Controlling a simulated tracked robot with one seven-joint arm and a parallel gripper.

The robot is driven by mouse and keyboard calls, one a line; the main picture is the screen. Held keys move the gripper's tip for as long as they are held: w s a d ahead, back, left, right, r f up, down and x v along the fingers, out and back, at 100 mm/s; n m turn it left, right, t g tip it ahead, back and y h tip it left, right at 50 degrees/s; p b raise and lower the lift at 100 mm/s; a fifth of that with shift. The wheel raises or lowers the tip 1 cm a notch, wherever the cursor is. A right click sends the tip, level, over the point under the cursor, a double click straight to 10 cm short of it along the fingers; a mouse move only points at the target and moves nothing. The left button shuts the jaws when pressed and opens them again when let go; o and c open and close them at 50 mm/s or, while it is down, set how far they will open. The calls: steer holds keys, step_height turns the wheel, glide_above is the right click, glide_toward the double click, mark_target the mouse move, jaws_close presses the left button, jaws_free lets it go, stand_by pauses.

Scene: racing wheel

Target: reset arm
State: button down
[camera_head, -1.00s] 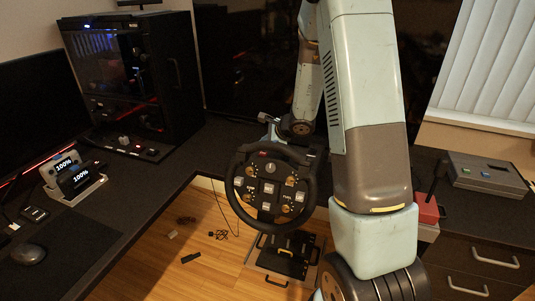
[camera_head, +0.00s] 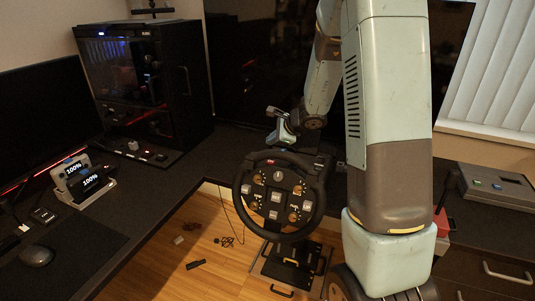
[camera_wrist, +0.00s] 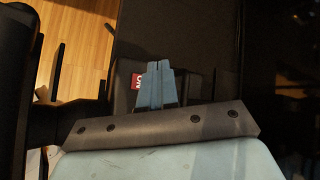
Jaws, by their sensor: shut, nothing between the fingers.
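My gripper (camera_head: 274,113) shows in the head view just above and behind the racing wheel (camera_head: 278,198), a round black wheel with several buttons and knobs. In the wrist view my gripper (camera_wrist: 157,75) has its two blue-grey fingers together, with nothing between them. My pale green arm stands at the right of the head view and bends over to the gripper. The fingers are apart from the wheel in the head view. A dark edge at the left of the wrist view looks like part of the wheel.
A PC tower (camera_head: 150,85) and a monitor (camera_head: 40,115) stand at the left. A charging stand (camera_head: 84,184) and a mouse (camera_head: 37,256) lie on the dark desk. A grey box (camera_head: 497,187) sits at the right. Wooden floor (camera_head: 165,270) shows below the wheel.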

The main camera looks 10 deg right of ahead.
steer(key=s+a+r+n+g, duration=0.1)
steer(key=s+a+r+n, duration=0.2)
steer(key=s+r+n, duration=0.45)
steer(key=s+a+r+n+g, duration=0.15)
steer(key=s+r+n, duration=0.25)
steer(key=s+r, duration=0.55)
steer(key=s+d+r+n+h, duration=0.2)
steer(key=s+d+n, duration=0.1)
steer(key=s, duration=0.6)
steer(key=s+d+r+n+h, duration=0.2)
steer(key=s+n, duration=0.3)
steer(key=s, duration=0.5)
steer(key=shift+d+t+h, duration=0.35)
steer(key=shift+d+h, duration=0.1)
steer(key=shift+h, duration=0.25)
